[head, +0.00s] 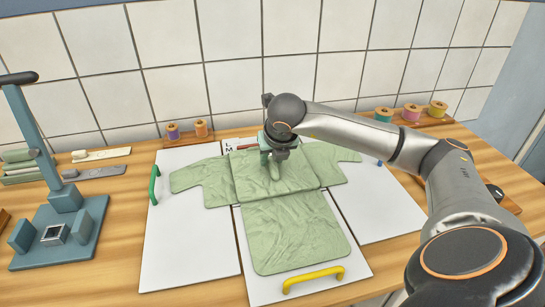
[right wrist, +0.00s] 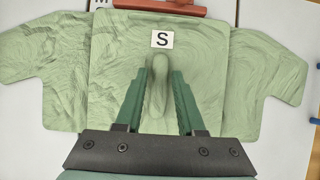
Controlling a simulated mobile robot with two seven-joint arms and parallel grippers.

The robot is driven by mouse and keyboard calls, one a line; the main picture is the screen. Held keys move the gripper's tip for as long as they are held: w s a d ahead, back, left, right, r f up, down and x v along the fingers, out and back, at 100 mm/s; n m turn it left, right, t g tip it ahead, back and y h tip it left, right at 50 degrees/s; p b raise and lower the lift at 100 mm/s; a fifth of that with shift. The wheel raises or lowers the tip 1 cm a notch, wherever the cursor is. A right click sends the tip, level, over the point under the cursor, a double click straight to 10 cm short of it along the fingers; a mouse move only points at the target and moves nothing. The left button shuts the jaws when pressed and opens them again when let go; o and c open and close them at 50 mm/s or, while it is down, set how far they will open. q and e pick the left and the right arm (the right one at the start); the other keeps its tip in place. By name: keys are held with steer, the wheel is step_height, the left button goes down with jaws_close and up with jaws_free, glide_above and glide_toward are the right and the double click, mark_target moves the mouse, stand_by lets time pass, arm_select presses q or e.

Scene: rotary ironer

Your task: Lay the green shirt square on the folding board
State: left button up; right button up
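The green shirt (head: 295,230) lies spread on the white folding board (head: 190,245), sleeves out to both sides and hem toward the yellow handle. Its sides look close to parallel with the board's middle panel. My right gripper (head: 274,172) is over the shirt's upper middle. In the right wrist view, its fingers (right wrist: 158,85) stand apart on either side of a raised pale green ridge (right wrist: 158,72), with gaps visible. A white card marked S (right wrist: 162,39) lies near the collar. My arm hides part of the collar in the head view. My left gripper is not in view.
The board has a green handle (head: 153,185) at left, a yellow one (head: 313,280) in front and a blue one at right. A red bar (right wrist: 160,5) lies by the collar. A blue-grey press (head: 62,225) stands left; thread spools (head: 412,112) stand behind.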

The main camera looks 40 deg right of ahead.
steer(key=shift+o, duration=1)
steer(key=shift+r, duration=0.1)
steer(key=v, duration=1.2)
